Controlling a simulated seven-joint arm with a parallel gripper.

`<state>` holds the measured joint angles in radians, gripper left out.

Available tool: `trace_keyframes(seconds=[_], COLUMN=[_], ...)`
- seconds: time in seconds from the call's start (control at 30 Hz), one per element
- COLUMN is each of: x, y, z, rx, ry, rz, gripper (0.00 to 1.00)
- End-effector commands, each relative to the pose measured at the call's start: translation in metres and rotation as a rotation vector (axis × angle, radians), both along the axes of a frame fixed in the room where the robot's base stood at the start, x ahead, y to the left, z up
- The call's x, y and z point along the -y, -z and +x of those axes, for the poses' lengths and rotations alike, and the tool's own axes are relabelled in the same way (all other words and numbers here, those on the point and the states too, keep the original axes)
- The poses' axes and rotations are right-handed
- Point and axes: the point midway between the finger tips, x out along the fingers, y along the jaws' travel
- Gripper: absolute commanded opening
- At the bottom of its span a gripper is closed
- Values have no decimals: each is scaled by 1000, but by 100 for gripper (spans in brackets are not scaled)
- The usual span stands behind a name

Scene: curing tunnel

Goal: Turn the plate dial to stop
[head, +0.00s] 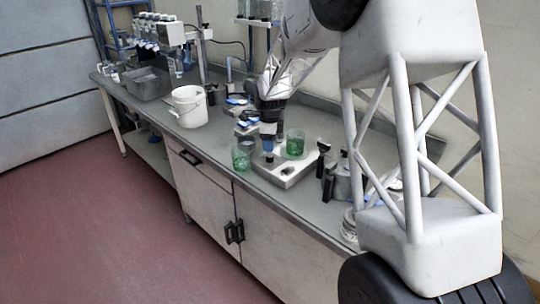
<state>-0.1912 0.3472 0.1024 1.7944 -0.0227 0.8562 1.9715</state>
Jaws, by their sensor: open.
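A pale hot plate (283,171) sits on the bench near its front edge. A beaker of green liquid (295,145) stands on the plate's top. My gripper (268,148) points down over the plate's left part, left of that beaker. It is open, with blue showing near its fingers. A small dark spot lies right below the fingertips; it may be the dial, but I cannot tell its setting. I cannot tell whether the fingers touch it or are around it.
A second green beaker (241,158) stands just left of the plate. A white bucket (188,106) and a grey tub (147,84) are farther left. Dark upright items (329,177) crowd the plate's right side. The bench (218,137) is clear between bucket and beaker.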

Motion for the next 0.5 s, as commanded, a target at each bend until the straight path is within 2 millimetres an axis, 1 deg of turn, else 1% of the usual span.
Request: trace_keyframes(seconds=[0.3,0.5], x=[1,1], y=[39,55], z=[1,2], rx=[-1,0], ry=[0,0], rz=[-1,0], gripper=[56,56])
